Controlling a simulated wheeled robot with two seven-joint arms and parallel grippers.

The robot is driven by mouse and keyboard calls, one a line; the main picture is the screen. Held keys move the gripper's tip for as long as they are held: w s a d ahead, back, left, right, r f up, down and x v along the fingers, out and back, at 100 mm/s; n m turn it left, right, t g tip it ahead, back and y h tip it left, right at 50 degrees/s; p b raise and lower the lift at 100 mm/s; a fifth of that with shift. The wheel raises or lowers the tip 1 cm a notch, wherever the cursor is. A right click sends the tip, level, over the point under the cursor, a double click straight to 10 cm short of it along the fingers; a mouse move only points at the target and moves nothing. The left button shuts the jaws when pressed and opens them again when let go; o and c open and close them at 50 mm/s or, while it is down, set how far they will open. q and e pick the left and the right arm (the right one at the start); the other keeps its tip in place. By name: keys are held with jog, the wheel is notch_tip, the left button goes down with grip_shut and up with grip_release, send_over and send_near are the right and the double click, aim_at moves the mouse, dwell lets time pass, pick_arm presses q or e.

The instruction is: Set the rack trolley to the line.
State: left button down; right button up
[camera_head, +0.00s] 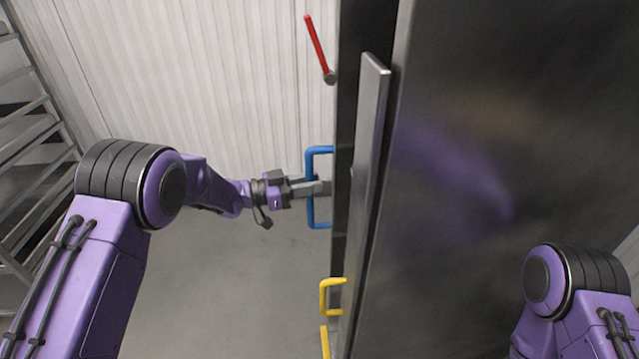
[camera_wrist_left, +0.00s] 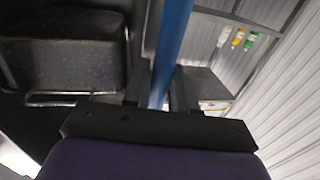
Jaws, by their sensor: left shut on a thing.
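A blue U-shaped handle (camera_head: 311,212) sticks out from the left side of a tall dark metal unit (camera_head: 470,130). My left gripper (camera_head: 312,188) reaches it from the left and is shut on the handle's upright bar. In the left wrist view the blue bar (camera_wrist_left: 174,40) runs between the two dark fingers (camera_wrist_left: 160,92). A metal rack (camera_head: 35,140) with several shelf rails stands at the left edge; I cannot tell which of these is the rack trolley. My right arm shows at lower right, but its gripper is out of view.
A red bar handle (camera_head: 318,45) is above the blue one, and yellow handles (camera_head: 324,297) are below it. A narrow upright metal panel (camera_head: 370,120) stands along the unit's left edge. A ribbed pale wall (camera_head: 200,70) is behind. Grey floor (camera_head: 220,290) lies clear between rack and unit.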

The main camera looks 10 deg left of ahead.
pick_arm(q)
jog(key=v, duration=0.2)
jog(key=w+v, duration=0.1)
jog(key=v, duration=0.1)
jog(key=shift+s+a+r, duration=0.1)
jog(key=shift+s+a, duration=0.15)
jog(key=shift+a, duration=0.3)
jog(key=c, duration=1.1)
grip_release()
jog(key=b+v, duration=0.2)
jog(key=v, duration=0.8)
jog(key=shift+s+a+b, duration=0.15)
jog(key=shift+a+b, duration=0.1)
jog(key=shift+b, duration=0.1)
